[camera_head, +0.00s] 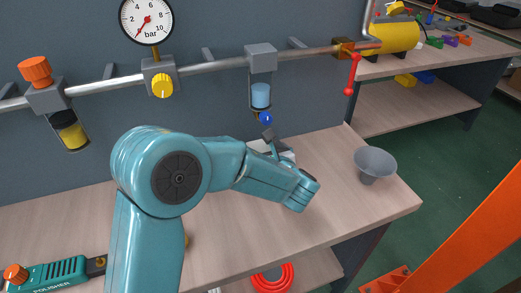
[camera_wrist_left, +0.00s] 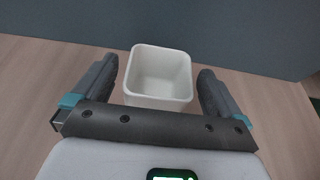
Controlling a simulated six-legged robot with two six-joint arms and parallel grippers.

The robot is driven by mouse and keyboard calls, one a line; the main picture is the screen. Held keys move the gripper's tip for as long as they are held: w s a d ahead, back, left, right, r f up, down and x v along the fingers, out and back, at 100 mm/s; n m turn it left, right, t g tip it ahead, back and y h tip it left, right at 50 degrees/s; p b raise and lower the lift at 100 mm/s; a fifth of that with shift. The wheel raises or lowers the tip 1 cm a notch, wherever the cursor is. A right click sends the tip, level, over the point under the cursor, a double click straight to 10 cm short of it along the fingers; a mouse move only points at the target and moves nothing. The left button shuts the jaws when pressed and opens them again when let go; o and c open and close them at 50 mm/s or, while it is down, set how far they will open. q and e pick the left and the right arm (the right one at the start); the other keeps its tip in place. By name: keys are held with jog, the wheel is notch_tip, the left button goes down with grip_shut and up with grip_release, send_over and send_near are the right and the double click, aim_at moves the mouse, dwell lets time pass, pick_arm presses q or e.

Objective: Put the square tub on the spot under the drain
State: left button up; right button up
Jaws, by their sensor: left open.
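The white square tub (camera_wrist_left: 157,102) stands upright and looks empty in the left wrist view. My left gripper (camera_wrist_left: 156,73) is open, with one finger on each side of the tub and visible gaps between the fingers and its walls. In the head view my left gripper (camera_head: 270,138) is mostly hidden behind my teal arm, near the wall below a clear bowl of blue liquid (camera_head: 261,96) with a blue drain knob (camera_head: 266,118). My right gripper is out of view.
A metal pipe (camera_head: 213,67) carries a gauge (camera_head: 147,20) and a bowl of yellow liquid (camera_head: 72,134). A grey funnel (camera_head: 375,162) stands at the right of the bench (camera_head: 335,200). A polisher (camera_head: 52,275) lies at the lower left. An orange beam (camera_head: 470,235) rises at the right.

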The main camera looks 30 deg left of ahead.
pick_arm(q)
jog(key=v, duration=1)
jog(key=shift+s+d, duration=0.1)
